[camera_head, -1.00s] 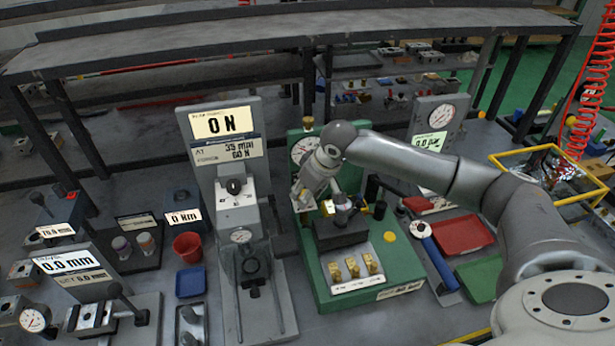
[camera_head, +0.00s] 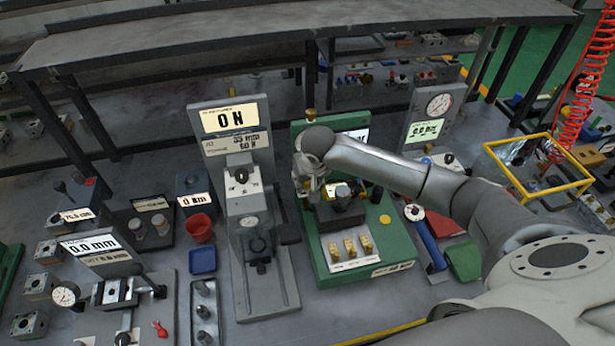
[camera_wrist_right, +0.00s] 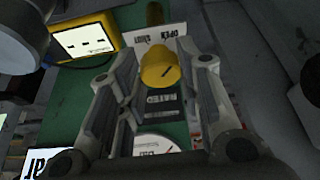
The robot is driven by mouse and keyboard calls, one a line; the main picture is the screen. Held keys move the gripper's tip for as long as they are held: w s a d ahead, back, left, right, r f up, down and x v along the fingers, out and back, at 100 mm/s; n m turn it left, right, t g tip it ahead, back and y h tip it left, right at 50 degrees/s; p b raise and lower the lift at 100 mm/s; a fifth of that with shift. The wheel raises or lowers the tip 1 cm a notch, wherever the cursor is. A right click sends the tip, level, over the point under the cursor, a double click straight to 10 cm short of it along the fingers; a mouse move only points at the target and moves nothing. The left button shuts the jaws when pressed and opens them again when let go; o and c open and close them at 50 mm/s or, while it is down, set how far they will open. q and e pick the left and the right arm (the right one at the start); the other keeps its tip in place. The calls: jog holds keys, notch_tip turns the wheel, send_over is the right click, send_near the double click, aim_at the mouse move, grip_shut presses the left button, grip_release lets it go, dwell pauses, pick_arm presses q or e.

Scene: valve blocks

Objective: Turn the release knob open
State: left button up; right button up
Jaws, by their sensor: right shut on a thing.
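The yellow knob (camera_wrist_right: 160,70) shows in the right wrist view, in front of a green panel with a white label that reads OPEN and a second word. My left gripper is not in view.
A white gauge (camera_wrist_right: 155,145) and a yellow-cased display (camera_wrist_right: 85,40) are near the fingers. Brass blocks (camera_head: 350,247) stand on the stand's front plate. A grey press (camera_head: 248,225) stands close on the left. A blue cylinder (camera_head: 430,245) lies right of the stand.

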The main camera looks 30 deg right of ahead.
jog(key=o, duration=1)
jog(key=shift+r, duration=0.1)
jog(key=v, duration=1.1)
jog(key=shift+s+r, duration=0.2)
jog(key=shift+r, duration=0.15)
